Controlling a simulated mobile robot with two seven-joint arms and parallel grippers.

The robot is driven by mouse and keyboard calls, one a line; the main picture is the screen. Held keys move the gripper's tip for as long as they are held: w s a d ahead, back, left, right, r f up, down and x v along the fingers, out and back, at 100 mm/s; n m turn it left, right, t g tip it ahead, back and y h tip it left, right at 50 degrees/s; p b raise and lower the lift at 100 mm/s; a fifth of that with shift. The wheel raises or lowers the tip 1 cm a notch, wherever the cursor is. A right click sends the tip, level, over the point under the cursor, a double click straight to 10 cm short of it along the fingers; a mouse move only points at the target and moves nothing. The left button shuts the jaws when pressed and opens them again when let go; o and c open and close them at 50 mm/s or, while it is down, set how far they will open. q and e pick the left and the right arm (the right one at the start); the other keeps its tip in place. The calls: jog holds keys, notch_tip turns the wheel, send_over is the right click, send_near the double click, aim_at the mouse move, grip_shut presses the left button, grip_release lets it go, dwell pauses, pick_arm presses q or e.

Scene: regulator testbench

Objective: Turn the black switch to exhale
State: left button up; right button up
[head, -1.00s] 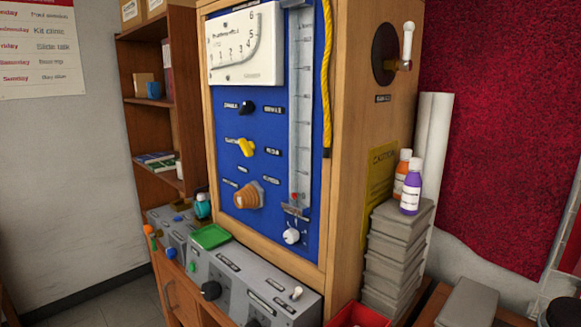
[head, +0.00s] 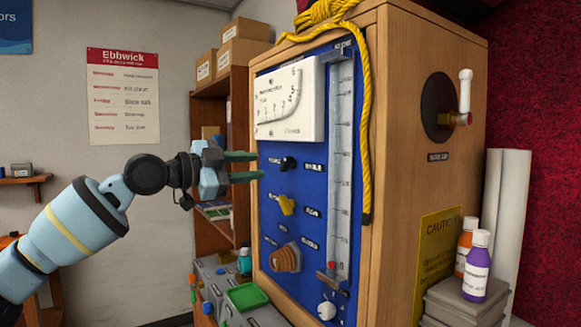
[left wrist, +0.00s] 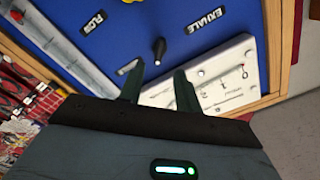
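The black switch (head: 288,162) is on the blue panel (head: 300,205), below the white gauge and above a yellow knob. In the left wrist view the black switch (left wrist: 158,48) appears beyond the fingertips, with the EXHALE label (left wrist: 207,22) to its upper right. Another label (left wrist: 128,67) is partly hidden by a finger. I cannot tell which label the switch points to. My left gripper (head: 261,165) is open and empty, just left of the switch in the head view; its fingers (left wrist: 158,82) show apart and not around the switch. My right gripper is not in view.
The gauge (head: 291,98) is close to my left fingers. A yellow knob (head: 287,205) and an orange-brown knob (head: 287,258) are below. A yellow rope (head: 367,140) hangs beside the flow tube (head: 341,160). A crank (head: 456,118) juts from the cabinet's right side.

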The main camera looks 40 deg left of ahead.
aim_at(282, 164)
pick_arm(q)
jog(key=x, duration=0.6)
jog(key=shift+w+f+b, duration=0.15)
jog(key=shift+f+b, duration=0.05)
jog(key=shift+b, duration=0.15)
jog(key=shift+x, duration=0.8)
jog(key=shift+r, duration=0.1)
grip_shut()
